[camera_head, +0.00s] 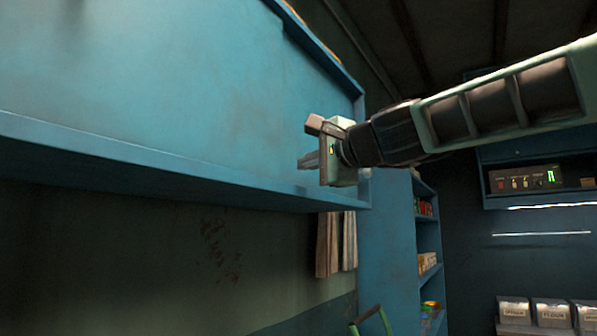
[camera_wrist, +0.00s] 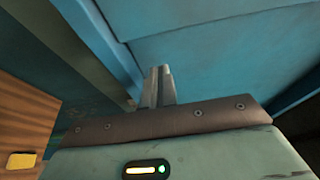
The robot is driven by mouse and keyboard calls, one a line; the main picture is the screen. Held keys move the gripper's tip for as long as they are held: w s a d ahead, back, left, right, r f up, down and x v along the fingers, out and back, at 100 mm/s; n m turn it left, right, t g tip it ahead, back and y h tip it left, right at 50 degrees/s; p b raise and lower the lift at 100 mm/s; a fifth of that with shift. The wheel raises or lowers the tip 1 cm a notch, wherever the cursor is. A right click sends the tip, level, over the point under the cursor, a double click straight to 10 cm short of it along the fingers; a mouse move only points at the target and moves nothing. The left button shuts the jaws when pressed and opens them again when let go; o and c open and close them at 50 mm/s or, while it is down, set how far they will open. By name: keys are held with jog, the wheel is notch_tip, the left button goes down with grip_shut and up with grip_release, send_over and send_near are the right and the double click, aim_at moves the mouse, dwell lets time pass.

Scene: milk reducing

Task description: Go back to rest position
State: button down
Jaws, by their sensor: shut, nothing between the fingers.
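My gripper (camera_head: 306,160) is at the end of my arm, which reaches in from the right in the head view. It is in front of the lower right part of a blue wall cabinet (camera_head: 170,80). In the wrist view my gripper (camera_wrist: 158,72) shows its two fingers close together and empty, pointing at a blue panel (camera_wrist: 230,50). I cannot tell whether the fingertips touch the panel.
Cloths (camera_head: 336,243) hang below the cabinet. A blue shelf unit (camera_head: 390,240) with small goods stands behind. A control panel (camera_head: 527,179) and labelled containers (camera_head: 551,312) are at the right. A green handle (camera_head: 371,318) shows at the bottom.

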jog(key=b+v, duration=0.2)
jog(key=v, duration=0.4)
jog(key=shift+d, duration=0.45)
jog(key=shift+s+f, duration=0.15)
